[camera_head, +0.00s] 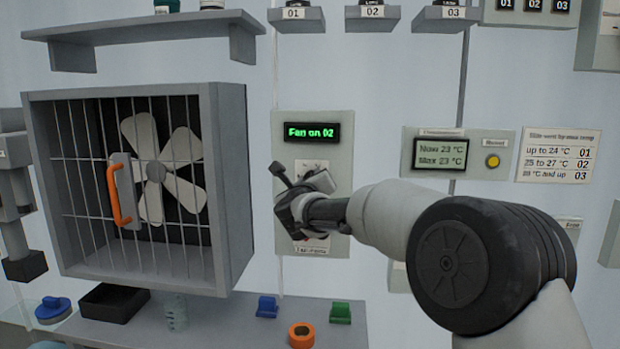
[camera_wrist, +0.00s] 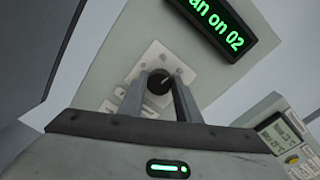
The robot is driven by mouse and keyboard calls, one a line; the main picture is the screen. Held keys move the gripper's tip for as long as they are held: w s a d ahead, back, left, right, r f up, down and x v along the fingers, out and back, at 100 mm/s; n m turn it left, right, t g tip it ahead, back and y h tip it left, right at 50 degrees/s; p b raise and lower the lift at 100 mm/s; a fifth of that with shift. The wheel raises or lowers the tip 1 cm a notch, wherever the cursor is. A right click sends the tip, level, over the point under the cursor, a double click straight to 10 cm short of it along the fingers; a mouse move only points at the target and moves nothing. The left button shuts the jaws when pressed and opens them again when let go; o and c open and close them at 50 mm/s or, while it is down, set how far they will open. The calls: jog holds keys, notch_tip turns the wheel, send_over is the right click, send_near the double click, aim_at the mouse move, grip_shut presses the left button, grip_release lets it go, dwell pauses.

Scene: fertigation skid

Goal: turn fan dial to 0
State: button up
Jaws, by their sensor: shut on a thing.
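The fan control panel (camera_head: 340,160) is on the wall right of the fan cage. Its display (camera_head: 312,132) reads "Fan on 02" in green. The black fan dial (camera_wrist: 159,82) shows in the wrist view on a pale plate (camera_wrist: 158,60), below the display (camera_wrist: 224,22). My gripper (camera_wrist: 158,92) is shut on the dial, one finger on each side. In the head view my gripper (camera_head: 285,182) covers the dial and much of the panel's lower part.
The caged fan (camera_head: 160,170) with an orange handle (camera_head: 118,195) stands out from the wall at left. A thermometer unit (camera_head: 457,152) reading 23 °C and a sign (camera_head: 557,156) are at right. A shelf (camera_head: 215,328) with small items lies below.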

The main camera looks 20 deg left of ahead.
jog(key=shift+a+f+n+h+p, duration=0.15)
jog(key=shift+n+h+p, duration=0.2)
jog(key=shift+n+p, duration=3.3)
jog(key=shift+a+f+n+h+p, duration=0.25)
jog(key=shift+n+p, duration=1.3)
jog(key=shift+n, duration=4.1)
jog(key=shift+d, duration=0.25)
jog(key=o, duration=1.1)
jog(key=shift+s+r, duration=0.1)
jog(key=shift+c, duration=0.2)
jog(key=b+v, duration=0.2)
jog(key=v, duration=1.5)
jog(key=shift+s, duration=0.2)
jog(key=shift+r, duration=0.1)
